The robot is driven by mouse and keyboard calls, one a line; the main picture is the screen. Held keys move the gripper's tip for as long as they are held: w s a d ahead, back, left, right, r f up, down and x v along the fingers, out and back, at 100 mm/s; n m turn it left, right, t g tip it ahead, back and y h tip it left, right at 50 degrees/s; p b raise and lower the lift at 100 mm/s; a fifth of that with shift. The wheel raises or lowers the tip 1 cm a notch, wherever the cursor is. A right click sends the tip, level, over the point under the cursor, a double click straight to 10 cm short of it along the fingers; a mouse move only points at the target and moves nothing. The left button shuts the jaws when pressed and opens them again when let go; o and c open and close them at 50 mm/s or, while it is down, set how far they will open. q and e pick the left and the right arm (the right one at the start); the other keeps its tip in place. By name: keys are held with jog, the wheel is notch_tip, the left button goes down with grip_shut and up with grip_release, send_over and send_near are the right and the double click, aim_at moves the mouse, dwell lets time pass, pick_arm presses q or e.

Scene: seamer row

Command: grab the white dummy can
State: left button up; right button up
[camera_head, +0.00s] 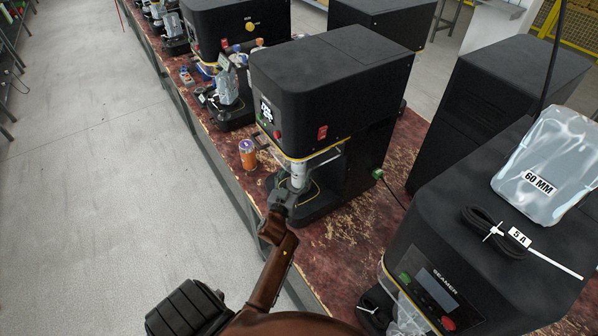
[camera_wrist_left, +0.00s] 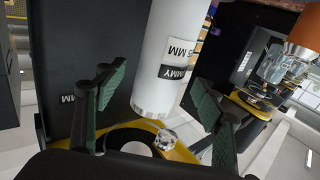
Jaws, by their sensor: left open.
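The white dummy can (camera_wrist_left: 172,60) fills the middle of the left wrist view, with black and white labels on its side; part of the lettering "DUMMY" and "MM" can be read. In the head view the can (camera_head: 298,173) is small, in the opening of the black seamer (camera_head: 325,85). My left gripper (camera_wrist_left: 157,90) is open, with one green-padded finger on each side of the can in the picture. I cannot tell whether either pad touches it. In the head view my left gripper (camera_head: 285,197) is at the seamer's front, just below the can. My right gripper is not in view.
An orange-and-purple can (camera_head: 248,155) stands on the worn red bench (camera_head: 345,255) left of the seamer. Another seamer (camera_head: 445,275) stands at right, with a bag marked 60 MM (camera_head: 548,165) and a coiled black cable (camera_head: 495,232) on top. The floor at left is clear.

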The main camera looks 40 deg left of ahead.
pick_arm(q)
jog(key=x, duration=0.3)
jog(key=shift+w+a+r, duration=0.2)
jog(key=shift+w, duration=0.15)
jog(key=shift+c, duration=0.7)
jog(key=c, duration=1.3)
